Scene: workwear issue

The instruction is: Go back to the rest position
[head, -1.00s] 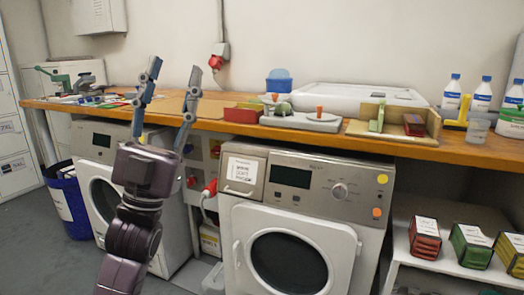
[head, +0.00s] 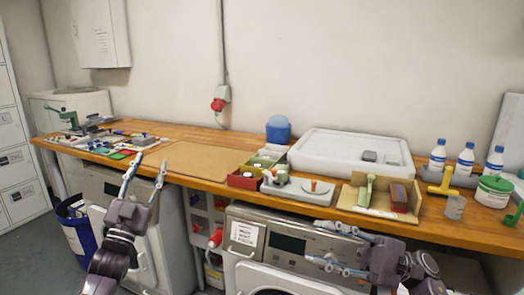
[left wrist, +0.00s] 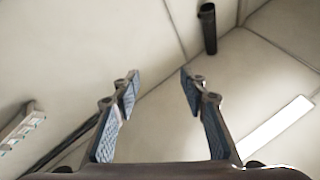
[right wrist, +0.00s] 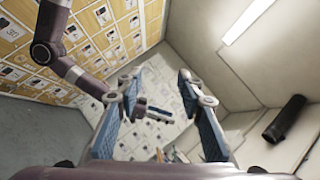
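My left gripper (head: 146,178) is open and empty at the left in the head view, pointing up in front of the bench's front edge. Its two fingers stand apart in the left wrist view (left wrist: 160,85), with wall and ceiling behind them. My right gripper (head: 322,248) is at the lower right in the head view, in front of the machines and pointing left. In the right wrist view its fingers (right wrist: 155,90) are apart with nothing between them. My left arm also shows in that view.
Washing machines (head: 290,245) stand below. A blue bin (head: 78,230) is at the left.

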